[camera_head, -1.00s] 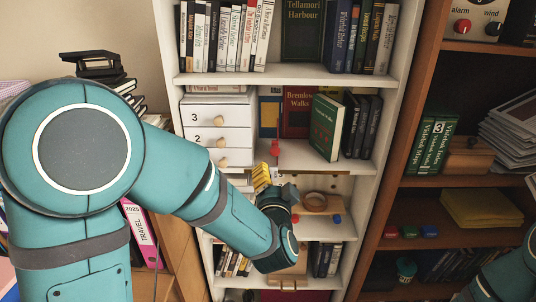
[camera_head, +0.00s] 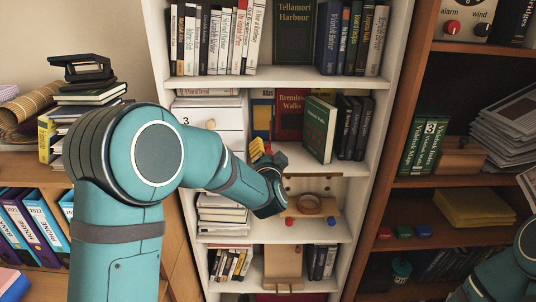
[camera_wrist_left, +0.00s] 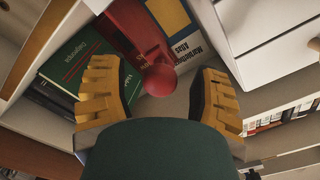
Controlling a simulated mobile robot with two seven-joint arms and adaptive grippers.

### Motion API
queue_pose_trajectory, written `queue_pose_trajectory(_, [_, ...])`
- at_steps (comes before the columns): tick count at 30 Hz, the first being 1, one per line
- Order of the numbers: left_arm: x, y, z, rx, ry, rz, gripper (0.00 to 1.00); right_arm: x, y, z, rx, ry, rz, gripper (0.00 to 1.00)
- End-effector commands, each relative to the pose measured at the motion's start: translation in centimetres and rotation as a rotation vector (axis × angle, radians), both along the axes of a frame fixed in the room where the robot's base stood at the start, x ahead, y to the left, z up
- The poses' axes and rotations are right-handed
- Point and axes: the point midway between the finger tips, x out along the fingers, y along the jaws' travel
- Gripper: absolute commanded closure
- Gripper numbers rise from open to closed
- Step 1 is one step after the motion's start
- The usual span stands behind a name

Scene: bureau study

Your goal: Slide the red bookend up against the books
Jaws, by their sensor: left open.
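The red bookend shows in the left wrist view as a round red knob (camera_wrist_left: 160,78) between my fingers. In the head view it is mostly hidden by my left gripper (camera_head: 266,153), which is at the front of the middle shelf. That gripper (camera_wrist_left: 160,68) is open, one yellow-padded finger on each side of the knob; I cannot tell whether either touches it. A green book (camera_head: 320,128) leans at the right, beside several dark upright books (camera_head: 352,126). The green book (camera_wrist_left: 80,60) also shows in the wrist view. My right gripper is out of view.
A red book (camera_head: 289,113) stands behind the gripper. A white drawer unit (camera_head: 205,112) stands left of it. White shelf boards (camera_head: 270,78) lie above and below the gripper.

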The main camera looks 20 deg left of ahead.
Motion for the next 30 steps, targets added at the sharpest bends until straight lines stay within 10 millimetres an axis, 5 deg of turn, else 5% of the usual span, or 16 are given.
queue_pose_trajectory(8, [0.1, 0.0, 0.0, 0.000, 0.001, -0.001, 0.39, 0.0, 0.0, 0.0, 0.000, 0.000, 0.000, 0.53])
queue_pose_trajectory(13, [0.1, 0.0, 0.0, 0.000, 0.001, -0.001, 0.98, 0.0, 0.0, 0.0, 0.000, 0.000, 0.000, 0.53])
queue_pose_trajectory(23, [0.2, -0.4, 0.0, 0.000, -0.001, -0.002, 1.00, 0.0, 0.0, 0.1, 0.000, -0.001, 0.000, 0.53])
queue_pose_trajectory(30, [1.2, -4.1, 0.2, 0.002, 0.001, -0.007, 1.00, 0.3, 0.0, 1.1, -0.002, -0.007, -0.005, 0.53])
